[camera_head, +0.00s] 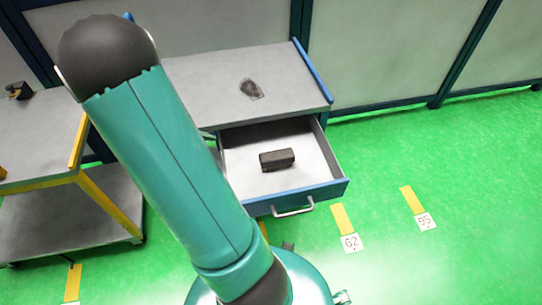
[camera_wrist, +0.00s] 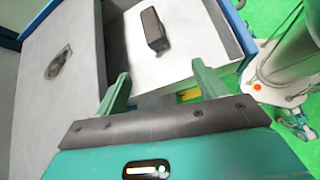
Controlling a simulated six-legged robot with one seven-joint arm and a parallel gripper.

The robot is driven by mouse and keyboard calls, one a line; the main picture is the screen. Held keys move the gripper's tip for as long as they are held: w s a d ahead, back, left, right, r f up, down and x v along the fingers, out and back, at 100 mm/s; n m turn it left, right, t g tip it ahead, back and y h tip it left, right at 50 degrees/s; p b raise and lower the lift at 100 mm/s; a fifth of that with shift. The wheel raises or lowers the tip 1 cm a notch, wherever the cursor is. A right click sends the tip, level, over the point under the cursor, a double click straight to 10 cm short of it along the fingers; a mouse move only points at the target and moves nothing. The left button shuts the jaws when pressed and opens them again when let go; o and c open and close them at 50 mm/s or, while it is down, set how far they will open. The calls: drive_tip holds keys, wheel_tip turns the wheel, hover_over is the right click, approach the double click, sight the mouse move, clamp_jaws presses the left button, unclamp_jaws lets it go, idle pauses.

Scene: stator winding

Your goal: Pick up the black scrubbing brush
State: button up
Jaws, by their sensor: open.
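The black scrubbing brush (camera_head: 277,159) looks like a dark, oblong block lying in the open drawer (camera_head: 240,182). In the wrist view, the brush (camera_wrist: 154,31) is near the top, beyond my fingertips. My gripper (camera_wrist: 161,75) is open, its two green fingers spread apart with nothing between them. The brush lies ahead of the gap between the fingers and apart from both. In the head view my teal arm crosses the left of the drawer, and my gripper cannot be made out.
A dark, flat item or mark (camera_head: 250,89) is on the grey cabinet top (camera_head: 205,85) behind the drawer. The drawer has raised walls and a front handle (camera_head: 294,208). A yellow-edged cart (camera_head: 60,215) stands at left.

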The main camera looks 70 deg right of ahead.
sight(272, 155)
drive_tip(key=s+d+f+g, duration=0.1)
drive_tip(key=s+d+f, duration=0.2)
drive_tip(key=s, duration=0.1)
drive_tip(key=s+d+f+n+g, duration=0.1)
drive_tip(key=s+d+f, duration=0.3)
drive_tip(key=s+d+f+n+g+h, duration=0.1)
drive_tip(key=s+d+f, duration=0.2)
drive_tip(key=f, duration=0.1)
drive_tip(key=shift+s+d, duration=0.2)
drive_tip(key=shift+s, duration=0.2)
drive_tip(key=x, duration=0.5)
drive_tip(key=shift+s+d+f, duration=0.1)
drive_tip(key=shift+s+d, duration=0.1)
drive_tip(key=shift+d, duration=0.05)
drive_tip(key=c, duration=1.1)
drive_tip(key=shift+c, duration=0.2)
